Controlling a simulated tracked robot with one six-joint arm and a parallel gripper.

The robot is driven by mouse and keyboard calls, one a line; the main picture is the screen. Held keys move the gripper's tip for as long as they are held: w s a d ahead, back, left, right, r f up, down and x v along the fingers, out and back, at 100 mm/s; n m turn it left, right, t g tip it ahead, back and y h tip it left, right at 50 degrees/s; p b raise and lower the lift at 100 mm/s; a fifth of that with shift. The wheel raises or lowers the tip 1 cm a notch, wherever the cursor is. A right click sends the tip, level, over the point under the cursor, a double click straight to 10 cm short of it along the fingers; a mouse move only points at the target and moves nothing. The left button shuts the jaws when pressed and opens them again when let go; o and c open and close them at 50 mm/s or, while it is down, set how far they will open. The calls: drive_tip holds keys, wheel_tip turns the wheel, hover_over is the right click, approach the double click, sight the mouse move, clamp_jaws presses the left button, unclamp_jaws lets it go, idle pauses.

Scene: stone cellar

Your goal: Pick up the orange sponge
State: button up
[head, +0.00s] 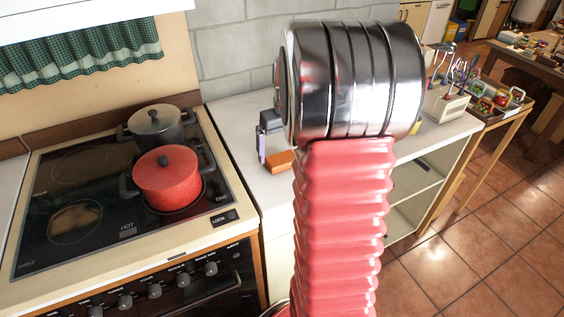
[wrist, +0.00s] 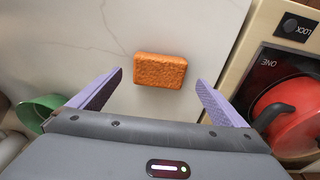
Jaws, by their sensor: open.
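The orange sponge (wrist: 160,70) is a small block lying flat on the white marbled counter (wrist: 75,40). In the wrist view it sits just beyond the fingertips, roughly centred between them. My gripper (wrist: 158,85) is open and empty, with its two purple fingers spread wider than the sponge. In the head view the sponge (head: 279,161) shows beside my gripper (head: 262,150), partly hidden behind my arm.
The stove (head: 100,215) adjoins the counter on the left, with a red pot (head: 167,180) and a dark pot (head: 155,125) on it. A utensil holder (head: 445,103) stands at the counter's right end. A green bowl (wrist: 40,112) is at the wrist view's left. The counter around the sponge is clear.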

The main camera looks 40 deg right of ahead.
sight(282, 158)
drive_tip(key=shift+w+d+f, duration=0.1)
drive_tip(key=shift+w+f, duration=0.05)
drive_tip(key=shift+f, duration=0.7)
drive_tip(key=shift+w+d+f, duration=0.1)
drive_tip(key=shift+f, duration=0.75)
drive_tip(key=shift+c, duration=0.7)
drive_tip(key=c, duration=1.1)
drive_tip(key=shift+o, duration=0.2)
drive_tip(key=shift+r, duration=0.1)
wheel_tip(282, 158, up, 10)
